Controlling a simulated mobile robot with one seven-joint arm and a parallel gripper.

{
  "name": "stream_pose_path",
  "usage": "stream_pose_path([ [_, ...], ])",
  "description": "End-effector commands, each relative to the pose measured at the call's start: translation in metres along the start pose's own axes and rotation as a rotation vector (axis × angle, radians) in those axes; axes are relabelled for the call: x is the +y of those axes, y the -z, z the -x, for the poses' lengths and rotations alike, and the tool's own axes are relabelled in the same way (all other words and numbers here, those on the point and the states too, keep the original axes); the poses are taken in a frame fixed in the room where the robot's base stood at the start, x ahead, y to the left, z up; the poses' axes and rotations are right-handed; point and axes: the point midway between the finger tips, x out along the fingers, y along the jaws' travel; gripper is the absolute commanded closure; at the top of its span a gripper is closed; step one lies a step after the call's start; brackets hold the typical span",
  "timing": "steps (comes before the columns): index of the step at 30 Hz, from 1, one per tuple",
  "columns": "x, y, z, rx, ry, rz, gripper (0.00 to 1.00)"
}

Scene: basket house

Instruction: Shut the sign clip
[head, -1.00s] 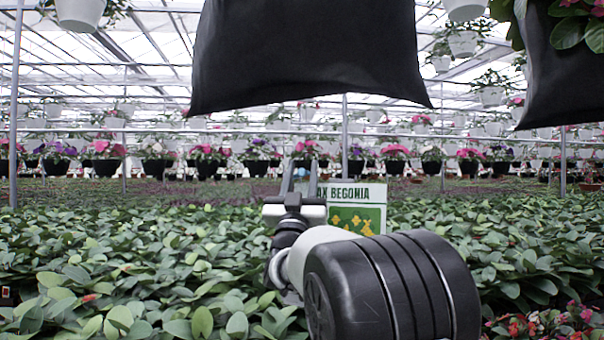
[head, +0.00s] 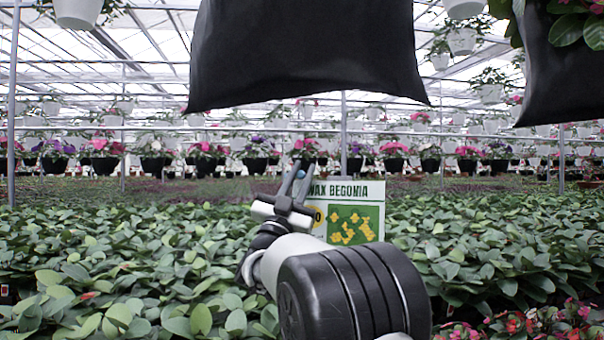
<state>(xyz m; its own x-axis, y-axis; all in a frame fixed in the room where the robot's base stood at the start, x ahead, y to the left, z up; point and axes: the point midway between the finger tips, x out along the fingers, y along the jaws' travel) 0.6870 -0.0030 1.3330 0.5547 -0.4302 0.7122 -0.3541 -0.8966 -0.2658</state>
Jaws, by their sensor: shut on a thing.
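The wax begonia sign (head: 372,190) stands among the green plants near the middle of the head view, white with a green and yellow picture. My gripper (head: 300,169) is at the sign's upper left, its fingers pointing up and tilted to the right. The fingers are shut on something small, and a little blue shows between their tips. This is where the sign clip appears to be, but its shape and how far it is closed cannot be made out. My wrist covers the sign's lower left part.
Dense leafy plants (head: 120,240) fill the bed around the sign. A large black hanging bag (head: 305,50) is above my gripper, with another dark hanging planter (head: 560,75) at upper right. Rows of potted flowers (head: 205,160) hang farther back.

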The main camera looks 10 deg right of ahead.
Motion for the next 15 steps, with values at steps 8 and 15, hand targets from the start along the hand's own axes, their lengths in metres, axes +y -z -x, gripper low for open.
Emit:
stream_pose_path([
  [8,-0.0025,-0.0006,0.0012,-0.003,0.006,-0.002,0.66],
  [15,-0.0013,-0.0005,0.001,-0.003,0.004,0.0,0.66],
])
